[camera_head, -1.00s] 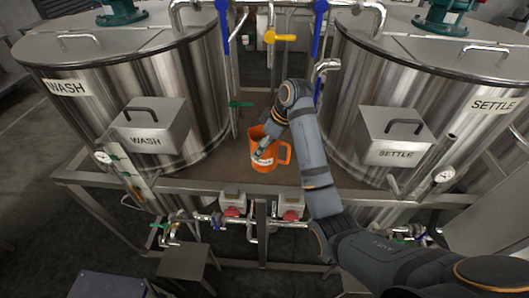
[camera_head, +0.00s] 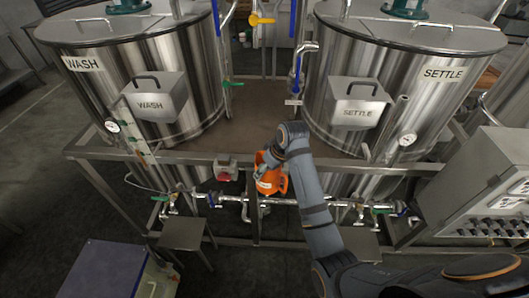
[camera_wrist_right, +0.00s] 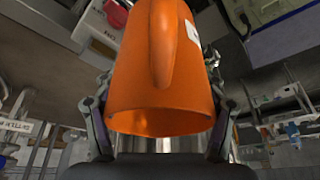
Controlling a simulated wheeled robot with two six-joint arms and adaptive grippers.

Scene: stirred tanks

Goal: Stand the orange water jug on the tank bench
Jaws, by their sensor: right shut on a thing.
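The orange water jug (camera_head: 268,184) has a white label and a handle. In the head view it is at the front edge of the tank bench (camera_head: 262,132), overlapping the front rail, and seems to be on my side of it. My right gripper (camera_head: 268,167) is shut on the jug, partly hidden behind the wrist. In the right wrist view the jug (camera_wrist_right: 160,75) fills the middle, its open rim towards the palm, with a finger of the gripper (camera_wrist_right: 158,118) on each side. Whether it touches the bench is not clear. My left gripper is not in view.
The WASH tank (camera_head: 150,75) stands left and the SETTLE tank (camera_head: 385,80) right. The brown bench top between them is bare. Pipes and valves (camera_head: 230,199) run below the front rail. A grey control cabinet (camera_head: 485,185) stands at the right.

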